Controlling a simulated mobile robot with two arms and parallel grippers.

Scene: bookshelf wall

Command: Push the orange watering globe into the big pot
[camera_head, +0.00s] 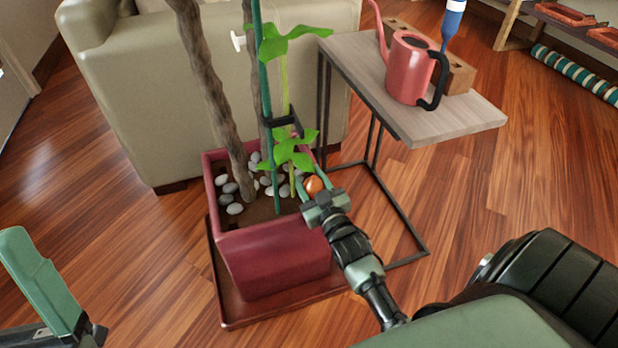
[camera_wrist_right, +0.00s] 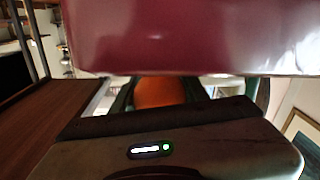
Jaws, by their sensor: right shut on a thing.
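The orange watering globe (camera_head: 313,186) is a small round ball at the right inner side of the big pot. My right gripper (camera_head: 311,181) is shut on it, with one green finger on each side. In the right wrist view the orange globe (camera_wrist_right: 160,91) shows between the fingers, partly hidden by the pot wall. The big pot (camera_head: 275,262) is dark red and square, and its wall (camera_wrist_right: 185,38) fills the top of the right wrist view. Whether the globe touches the soil is hidden. My left gripper (camera_head: 48,285) shows only in part at the lower left, away from the pot.
The pot holds a brown trunk (camera_head: 215,95), a green stake (camera_head: 262,100), leafy stems and grey pebbles (camera_head: 235,208). A side table (camera_head: 440,125) with a pink watering can (camera_head: 408,70) stands at the right. A beige armchair (camera_head: 140,90) is behind. The floor at left is clear.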

